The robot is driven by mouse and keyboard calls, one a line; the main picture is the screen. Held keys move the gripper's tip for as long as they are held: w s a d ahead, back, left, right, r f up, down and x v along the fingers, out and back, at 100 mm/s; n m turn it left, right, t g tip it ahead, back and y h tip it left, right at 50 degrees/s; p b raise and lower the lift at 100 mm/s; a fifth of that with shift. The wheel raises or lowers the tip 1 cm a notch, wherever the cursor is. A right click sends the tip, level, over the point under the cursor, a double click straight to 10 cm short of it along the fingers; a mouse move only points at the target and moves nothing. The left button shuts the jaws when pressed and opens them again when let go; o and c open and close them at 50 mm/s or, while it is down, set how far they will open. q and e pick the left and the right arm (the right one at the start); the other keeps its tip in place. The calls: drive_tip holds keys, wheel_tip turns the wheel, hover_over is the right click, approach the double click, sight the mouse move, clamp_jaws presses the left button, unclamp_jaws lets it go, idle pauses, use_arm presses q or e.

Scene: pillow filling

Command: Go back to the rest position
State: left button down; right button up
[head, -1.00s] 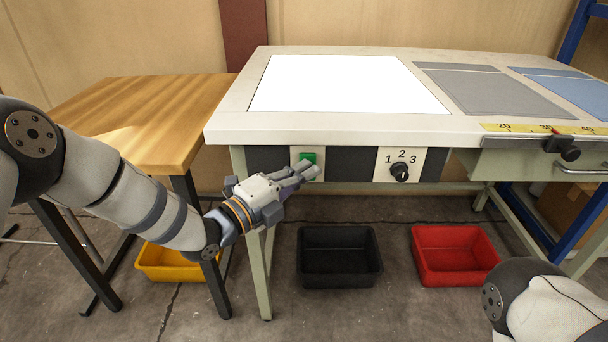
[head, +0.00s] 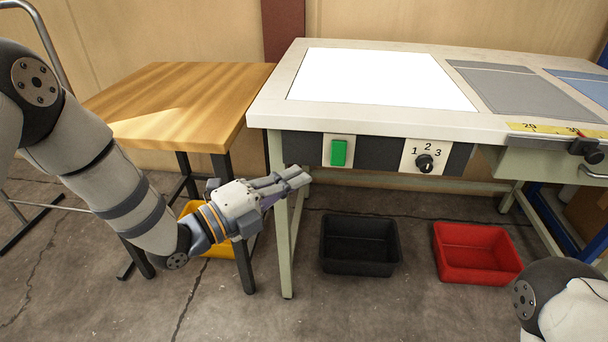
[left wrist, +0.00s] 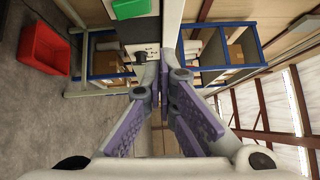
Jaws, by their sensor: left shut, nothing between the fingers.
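My left gripper (head: 300,178) is shut and empty. In the head view it is in front of the workbench, below and to the left of the green button (head: 339,152), and apart from it. Its closed fingers also show in the left wrist view (left wrist: 162,70), with the green button (left wrist: 130,8) at the top edge. My right arm shows only as a link at the lower right of the head view; its gripper is out of view.
The workbench (head: 270,112) carries a lit white panel (head: 380,78) and has a 1-2-3 knob (head: 424,162) on its front. A wooden table (head: 180,95) stands left. Black (head: 360,245), red (head: 475,252) and yellow (head: 219,247) bins sit on the floor.

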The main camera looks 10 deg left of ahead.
use_arm(q)
drive_tip(key=shift+s, duration=0.1)
drive_tip(key=s+a+f+n+g+y+p, duration=0.3)
drive_tip(key=s+f+n+g+y, duration=0.15)
drive_tip(key=s+f+n, duration=0.55)
drive_tip(key=s+a+f+n+g+y+p, duration=0.4)
drive_tip(key=s+f+n, duration=0.4)
drive_tip(key=s, duration=0.5)
drive_tip(key=s+a+n+g+y, duration=0.2)
drive_tip(key=s+n, duration=0.3)
drive_tip(key=s, duration=0.8)
drive_tip(key=s+a+r+n+g+y+p, duration=0.1)
drive_tip(key=s+a+n+g, duration=0.4)
drive_tip(key=s, duration=0.8)
drive_tip(key=shift+a+y, duration=0.25)
drive_tip(key=shift+y, duration=0.6)
use_arm(e)
drive_tip(key=w+r+t, duration=0.3)
drive_tip(key=w+r, duration=0.5)
drive_tip(key=r, duration=0.1)
drive_tip(key=shift+r, duration=0.15)
